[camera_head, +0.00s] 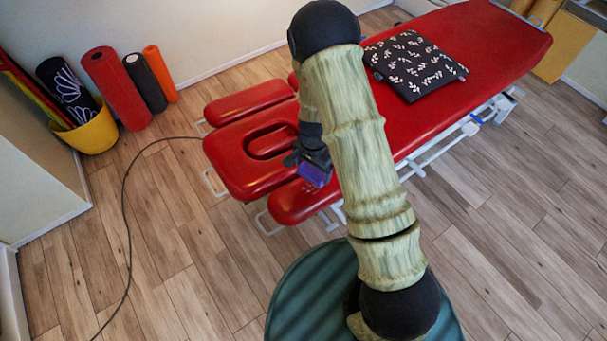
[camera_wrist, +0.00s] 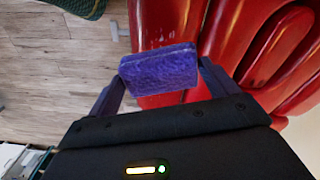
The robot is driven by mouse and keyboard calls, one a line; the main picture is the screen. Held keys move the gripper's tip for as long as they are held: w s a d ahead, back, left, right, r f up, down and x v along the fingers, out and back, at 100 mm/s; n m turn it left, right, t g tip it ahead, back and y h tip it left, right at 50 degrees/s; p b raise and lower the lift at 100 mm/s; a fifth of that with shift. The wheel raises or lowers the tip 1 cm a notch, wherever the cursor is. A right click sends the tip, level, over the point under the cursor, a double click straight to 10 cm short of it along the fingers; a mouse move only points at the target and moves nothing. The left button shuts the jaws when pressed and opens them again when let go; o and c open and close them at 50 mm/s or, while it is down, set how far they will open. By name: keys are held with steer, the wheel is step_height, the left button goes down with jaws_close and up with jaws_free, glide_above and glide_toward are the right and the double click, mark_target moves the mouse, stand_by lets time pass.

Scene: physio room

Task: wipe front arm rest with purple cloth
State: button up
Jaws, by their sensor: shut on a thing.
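The purple cloth (camera_head: 314,174) is a folded pad, held between the fingers of my gripper (camera_head: 310,170). In the wrist view the purple cloth (camera_wrist: 158,70) spans the gap between both fingers of my gripper (camera_wrist: 160,78). The front arm rest (camera_head: 300,204) is the red pad on the near side of the red headrest (camera_head: 225,148). My gripper is above the inner end of this arm rest. In the wrist view the front arm rest (camera_wrist: 155,22) shows behind the cloth. I cannot tell whether the cloth touches it. My arm hides part of the table.
The other arm rest (camera_head: 250,102) is on the far side. A patterned black cushion (camera_head: 414,66) lies on the red table (camera_head: 480,38). A yellow bucket (camera_head: 92,134) and several rolls stand by the wall.

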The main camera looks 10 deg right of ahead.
steer(key=a+m, duration=0.2)
steer(key=m, duration=0.1)
steer(key=shift+s+a+f+m+b, duration=0.2)
steer(key=shift+s+a+m+b, duration=0.1)
steer(key=shift+s+a+b, duration=0.1)
steer(key=shift+f, duration=0.1)
